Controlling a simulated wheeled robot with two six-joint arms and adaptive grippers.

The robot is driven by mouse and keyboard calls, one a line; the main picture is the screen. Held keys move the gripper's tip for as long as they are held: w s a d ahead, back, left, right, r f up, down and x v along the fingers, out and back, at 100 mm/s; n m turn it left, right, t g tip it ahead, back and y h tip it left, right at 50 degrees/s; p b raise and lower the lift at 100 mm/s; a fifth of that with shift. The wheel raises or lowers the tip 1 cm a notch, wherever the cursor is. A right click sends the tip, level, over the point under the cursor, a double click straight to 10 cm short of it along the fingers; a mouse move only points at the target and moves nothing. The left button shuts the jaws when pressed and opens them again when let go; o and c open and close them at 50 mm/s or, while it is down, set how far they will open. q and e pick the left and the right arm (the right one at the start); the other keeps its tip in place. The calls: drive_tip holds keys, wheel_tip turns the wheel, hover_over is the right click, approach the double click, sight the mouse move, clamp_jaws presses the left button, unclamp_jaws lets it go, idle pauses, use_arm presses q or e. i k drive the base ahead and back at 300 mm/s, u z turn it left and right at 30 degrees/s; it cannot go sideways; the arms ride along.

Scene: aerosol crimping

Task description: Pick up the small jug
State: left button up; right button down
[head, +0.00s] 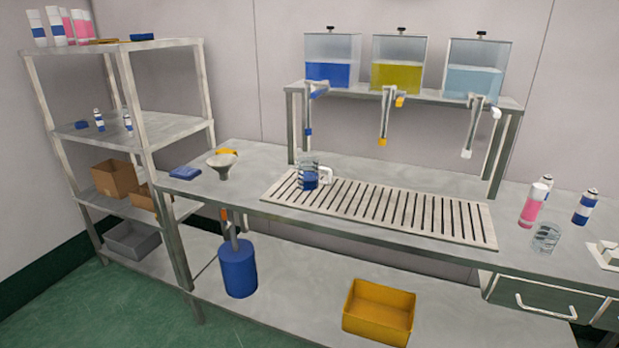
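A small clear jug (309,173) with a white handle stands upright on the left end of the slatted drain grate (400,209). It holds some blue liquid. It stands near the blue tank's hanging tube. Neither of my grippers shows in the head view, so nothing is seen touching the jug.
Tanks of blue (332,60), yellow (398,62) and pale liquid (475,67) stand on a raised shelf, their tubes hanging over the bench. A funnel (222,165) is left of the jug. Cans (534,206) and a clear beaker (545,237) stand right. Most of the grate is clear.

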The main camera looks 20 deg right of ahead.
sight(308, 168)
drive_tip(key=u, duration=0.05)
drive_tip(key=i, duration=1)
drive_tip(key=z, duration=0.75)
